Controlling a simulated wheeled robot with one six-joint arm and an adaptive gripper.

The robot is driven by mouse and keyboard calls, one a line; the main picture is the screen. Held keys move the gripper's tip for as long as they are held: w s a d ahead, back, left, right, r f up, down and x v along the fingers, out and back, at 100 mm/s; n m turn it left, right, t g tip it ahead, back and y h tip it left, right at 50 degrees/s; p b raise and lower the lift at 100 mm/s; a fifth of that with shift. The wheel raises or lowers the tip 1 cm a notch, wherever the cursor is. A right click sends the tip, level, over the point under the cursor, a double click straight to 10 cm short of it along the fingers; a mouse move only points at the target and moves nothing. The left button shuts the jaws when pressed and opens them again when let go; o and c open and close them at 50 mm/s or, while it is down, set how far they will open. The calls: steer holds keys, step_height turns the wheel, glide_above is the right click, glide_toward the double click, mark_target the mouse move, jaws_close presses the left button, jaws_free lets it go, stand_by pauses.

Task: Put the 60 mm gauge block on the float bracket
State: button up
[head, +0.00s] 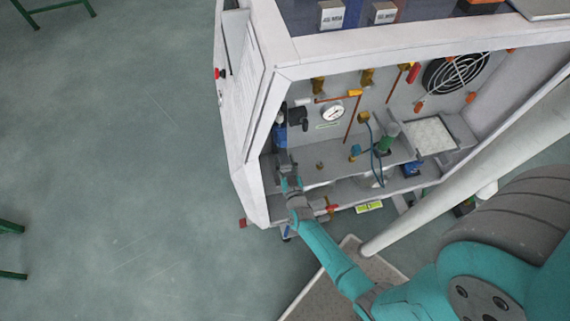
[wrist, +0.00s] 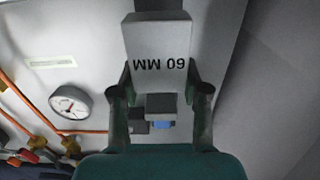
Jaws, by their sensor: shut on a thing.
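The 60 mm gauge block (wrist: 158,48) is a light grey block with "60 MM" on its face, upside down in the wrist view. My gripper (wrist: 160,92) is shut on it, one finger on each side of its lower part. In the head view my gripper (head: 285,160) reaches into the left end of the open cabinet; I cannot make out the block there. A dark grey fitting with a blue part (wrist: 160,113) shows beyond the block, between the fingers. It may belong to the float bracket, but I cannot tell. I cannot tell whether the block touches anything.
A round gauge (head: 333,113) and orange pipes are on the cabinet's back wall. The cabinet's left side wall (head: 262,100) is close to my gripper. A green-topped fitting (head: 388,133) stands further right on the shelf. Two light blocks (head: 332,14) (head: 383,13) are on top.

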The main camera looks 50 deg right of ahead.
steer(key=shift+f, duration=0.85)
steer(key=shift+f, duration=0.1)
steer(key=o, duration=1.3)
steer(key=s+a+r+n+t+y, duration=0.1)
steer(key=s+a+r+y, duration=0.15)
steer(key=s+a, duration=0.5)
steer(key=s+a+r+n+y, duration=0.1)
steer(key=s+a+r, duration=0.35)
steer(key=s, duration=0.55)
steer(key=s+a+r+n+y, duration=0.1)
steer(key=s+a+r+y, duration=0.1)
steer(key=s+r, duration=0.3)
steer(key=s+a+r+n+y, duration=0.2)
steer(key=s+a+r, duration=0.2)
steer(key=r, duration=0.7)
steer(key=s+a+r+n+g+y, duration=0.1)
steer(key=s+a+r+y, duration=0.1)
steer(key=s+r, duration=0.3)
steer(key=shift+s+a+r+n+y, duration=0.15)
steer(key=shift+a+r, duration=0.1)
steer(key=shift+r, duration=0.45)
steer(key=shift+s+a+r+n, duration=0.1)
steer(key=shift+a+r, duration=0.15)
steer(key=shift+r, duration=0.4)
steer(key=shift+s+a+r+n+y, duration=0.15)
steer(key=shift+a+r, duration=0.1)
steer(key=shift+r, duration=0.45)
